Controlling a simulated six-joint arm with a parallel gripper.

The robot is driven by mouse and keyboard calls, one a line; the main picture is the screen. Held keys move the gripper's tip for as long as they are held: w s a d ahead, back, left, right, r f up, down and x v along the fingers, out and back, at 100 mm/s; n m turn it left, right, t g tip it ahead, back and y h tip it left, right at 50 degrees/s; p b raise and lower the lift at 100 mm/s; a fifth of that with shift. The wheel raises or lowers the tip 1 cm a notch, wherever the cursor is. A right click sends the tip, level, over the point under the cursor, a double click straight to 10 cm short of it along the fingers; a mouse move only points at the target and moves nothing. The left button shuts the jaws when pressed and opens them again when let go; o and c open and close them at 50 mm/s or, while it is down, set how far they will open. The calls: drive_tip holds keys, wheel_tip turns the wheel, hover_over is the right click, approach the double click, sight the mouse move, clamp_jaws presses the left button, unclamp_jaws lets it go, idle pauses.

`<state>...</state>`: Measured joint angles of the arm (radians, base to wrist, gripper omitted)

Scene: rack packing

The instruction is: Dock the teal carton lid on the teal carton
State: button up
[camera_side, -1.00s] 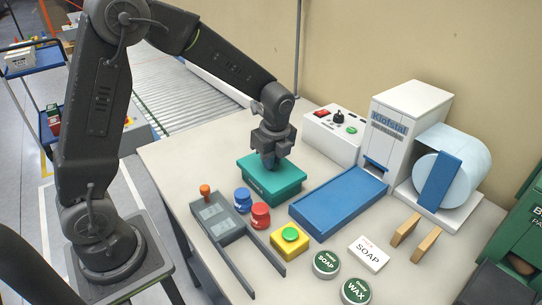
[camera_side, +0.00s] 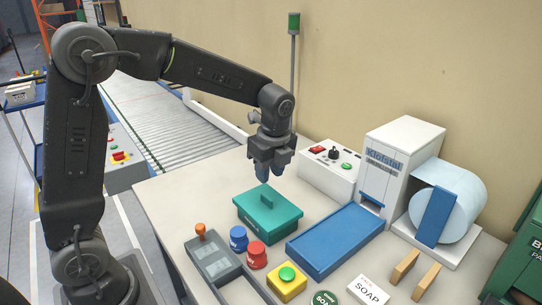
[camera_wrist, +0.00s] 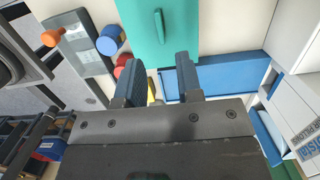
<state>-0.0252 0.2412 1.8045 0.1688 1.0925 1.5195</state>
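The teal carton (camera_side: 268,226) stands on the table left of the blue tray. The teal carton lid (camera_side: 284,207) sits on top of it, its upright handle free; I see no clear gap between lid and carton. In the wrist view the lid (camera_wrist: 190,30) shows at the top, with its handle (camera_wrist: 159,24) ahead of the fingers. My gripper (camera_side: 264,176) is above the lid, apart from it. In the wrist view my gripper (camera_wrist: 160,75) has its two fingers spread with nothing between them. The lid's far edge is cut off in the wrist view.
A blue tray (camera_side: 335,236) lies right of the carton, before a white labelled machine (camera_side: 402,150). A white control box (camera_side: 328,170) stands behind. Blue (camera_side: 238,238) and red (camera_side: 257,254) round objects and a grey holder (camera_side: 212,258) lie in front.

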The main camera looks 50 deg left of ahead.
drive_tip(key=s+d+r+n+t, duration=0.2)
drive_tip(key=s+r+n, duration=0.4)
drive_tip(key=s+r, duration=0.2)
drive_tip(key=s+d+f+n+t+h, duration=0.1)
drive_tip(key=s+n+t, duration=0.2)
drive_tip(key=s+n, duration=0.8)
drive_tip(key=shift+s+d+f+n+t+h, duration=0.15)
drive_tip(key=shift+s+d+n+t+h, duration=0.15)
drive_tip(key=shift+s+d+n+h, duration=0.15)
drive_tip(key=shift+w+a, duration=0.1)
drive_tip(key=shift+w, duration=0.05)
idle(0.8)
